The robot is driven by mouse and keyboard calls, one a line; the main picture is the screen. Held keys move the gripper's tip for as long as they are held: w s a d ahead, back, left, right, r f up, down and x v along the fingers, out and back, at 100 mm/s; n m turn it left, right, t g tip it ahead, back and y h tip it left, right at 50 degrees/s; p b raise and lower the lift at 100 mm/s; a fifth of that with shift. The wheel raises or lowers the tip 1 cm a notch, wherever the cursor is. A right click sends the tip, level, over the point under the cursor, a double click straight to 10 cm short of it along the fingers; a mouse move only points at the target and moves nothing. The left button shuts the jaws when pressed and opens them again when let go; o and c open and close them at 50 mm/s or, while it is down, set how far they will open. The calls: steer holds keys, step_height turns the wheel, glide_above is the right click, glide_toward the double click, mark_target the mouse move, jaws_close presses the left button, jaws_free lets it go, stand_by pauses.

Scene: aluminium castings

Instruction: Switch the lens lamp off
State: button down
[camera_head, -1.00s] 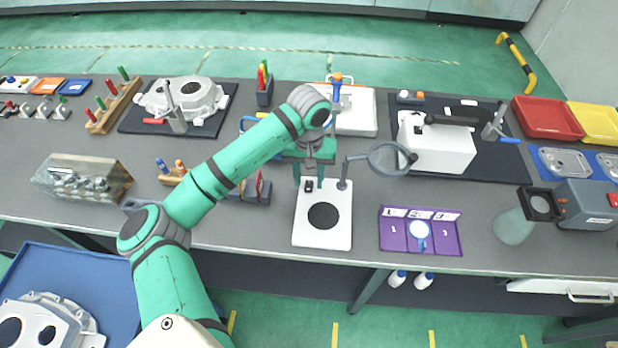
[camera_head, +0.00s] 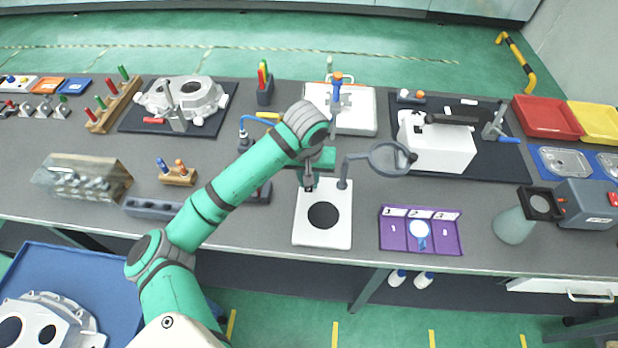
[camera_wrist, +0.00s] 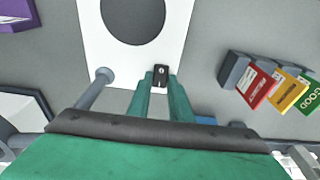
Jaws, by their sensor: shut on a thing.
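The lens lamp has a white base plate (camera_head: 336,232) with a black disc (camera_head: 323,215) on it and a round magnifier lens (camera_head: 390,158) on a grey bent arm to the right. A small black switch (camera_wrist: 160,70) with a white mark sits on the plate's edge near my gripper. My gripper (camera_head: 308,186) points down at the plate's back left corner. In the wrist view its green fingers (camera_wrist: 161,80) are close together, one on each side of the switch, shut on it. Whether the lamp is lit cannot be told.
A purple numbered tray (camera_head: 393,236) lies to the right of the lamp. The wrist view shows a holder with red, yellow and green cards (camera_wrist: 260,88) beside the plate. A white box (camera_head: 437,145) stands behind the lens. The bench is clear between lamp and purple tray.

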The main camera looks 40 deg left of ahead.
stand_by(0.3)
steer(key=c, duration=1.6)
jaws_free()
steer(key=shift+r, duration=0.1)
steer(key=r, duration=0.3)
steer(key=s+d+r, duration=0.1)
steer(key=r, duration=0.3)
steer(key=s+r, duration=0.1)
steer(key=r, duration=0.2)
steer(key=shift+d+r, duration=0.2)
steer(key=shift+r, duration=0.05)
